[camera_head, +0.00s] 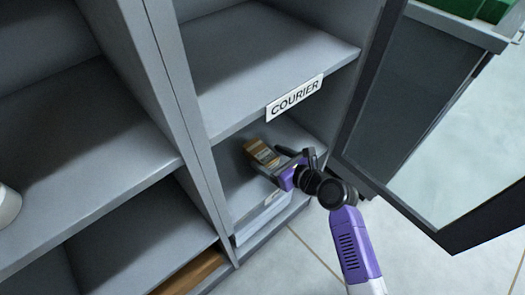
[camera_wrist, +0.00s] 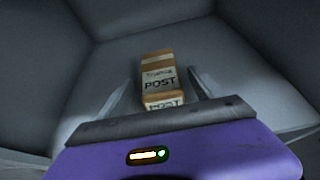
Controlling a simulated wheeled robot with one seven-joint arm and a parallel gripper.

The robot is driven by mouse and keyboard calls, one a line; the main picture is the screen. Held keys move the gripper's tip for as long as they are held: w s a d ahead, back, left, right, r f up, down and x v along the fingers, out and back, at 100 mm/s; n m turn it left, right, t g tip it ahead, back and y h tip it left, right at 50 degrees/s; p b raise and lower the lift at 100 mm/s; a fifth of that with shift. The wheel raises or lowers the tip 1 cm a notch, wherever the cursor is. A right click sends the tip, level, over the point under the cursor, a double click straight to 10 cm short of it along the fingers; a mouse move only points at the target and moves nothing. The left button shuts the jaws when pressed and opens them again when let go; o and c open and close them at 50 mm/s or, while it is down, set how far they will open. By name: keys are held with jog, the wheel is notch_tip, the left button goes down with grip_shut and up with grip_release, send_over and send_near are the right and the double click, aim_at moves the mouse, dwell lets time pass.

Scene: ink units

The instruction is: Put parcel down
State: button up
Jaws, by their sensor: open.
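The parcel (camera_head: 262,152) is a small brown box with a pale label. It rests on the grey shelf (camera_head: 236,190) of the compartment below the COURIER sign (camera_head: 295,97). In the wrist view the parcel (camera_wrist: 158,78) shows "POST" lettering and lies between the two fingers, with gaps visible on both sides. My gripper (camera_wrist: 163,92) is open around the parcel. In the head view my purple gripper (camera_head: 274,164) reaches into the compartment from the right. The parcel's underside is hidden.
A dark-framed door (camera_head: 385,110) stands open at the right, close to my arm. A grey upright divider (camera_head: 180,90) bounds the compartment on the left. A pale bin (camera_head: 262,218) sits below the shelf. A white round object (camera_head: 8,205) stands on the left shelf.

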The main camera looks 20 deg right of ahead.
jog(key=p+v, duration=0.1)
jog(key=v, duration=0.6)
jog(key=shift+s+p, duration=0.25)
jog(key=shift+p, duration=0.15)
jog(key=shift+r, duration=0.1)
jog(key=s+a+f+n+h, duration=0.2)
jog(key=s+n+h, duration=0.2)
jog(key=s+n, duration=1.2)
jog(key=s+a+r+n+t, duration=0.1)
jog(key=s+r+n+t, duration=0.1)
jog(key=s+r+n, duration=1.2)
jog(key=s+n, duration=0.2)
jog(key=s, duration=0.1)
jog(key=shift+a+r, duration=0.15)
jog(key=shift+r, duration=0.2)
